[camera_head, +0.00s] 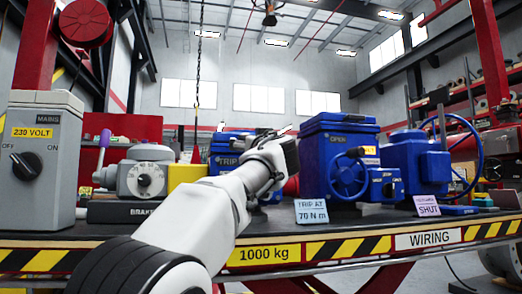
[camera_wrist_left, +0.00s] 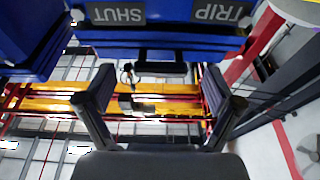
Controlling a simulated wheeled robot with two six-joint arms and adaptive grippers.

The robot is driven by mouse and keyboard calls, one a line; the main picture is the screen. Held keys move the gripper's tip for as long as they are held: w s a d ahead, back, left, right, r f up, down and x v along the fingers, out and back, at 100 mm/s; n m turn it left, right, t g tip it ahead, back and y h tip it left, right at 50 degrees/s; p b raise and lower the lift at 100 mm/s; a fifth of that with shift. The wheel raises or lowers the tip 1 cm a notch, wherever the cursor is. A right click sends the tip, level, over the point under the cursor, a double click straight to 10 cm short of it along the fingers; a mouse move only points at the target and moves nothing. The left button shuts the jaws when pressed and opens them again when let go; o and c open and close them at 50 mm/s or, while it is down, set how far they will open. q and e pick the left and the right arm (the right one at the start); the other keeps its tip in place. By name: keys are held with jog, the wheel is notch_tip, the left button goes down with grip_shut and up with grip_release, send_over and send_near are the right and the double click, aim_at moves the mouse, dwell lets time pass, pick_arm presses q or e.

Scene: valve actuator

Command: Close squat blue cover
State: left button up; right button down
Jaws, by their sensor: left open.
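My left gripper (camera_head: 283,150) is in front of a blue unit marked TRIP (camera_head: 226,146), partly hiding it. In the left wrist view the gripper (camera_wrist_left: 160,80) is open, with nothing between its fingers. Blue surfaces with SHUT and TRIP labels (camera_wrist_left: 220,12) fill the top of that view. A dark bar (camera_wrist_left: 160,68) lies just beyond the fingers. A taller blue housing marked OPEN (camera_head: 338,140) with a handwheel stands to the right. A lower, squat blue housing (camera_head: 418,160) stands further right. I cannot tell which part is the squat cover or its position. My right gripper is not in view.
A grey switch box (camera_head: 45,160) and a brake unit (camera_head: 145,172) stand at the left of the bench (camera_head: 265,242). A chain hangs behind.

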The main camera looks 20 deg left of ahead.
pick_arm(q)
jog(key=v, duration=1)
jog(key=shift+s, duration=0.15)
jog(key=shift+f, duration=0.1)
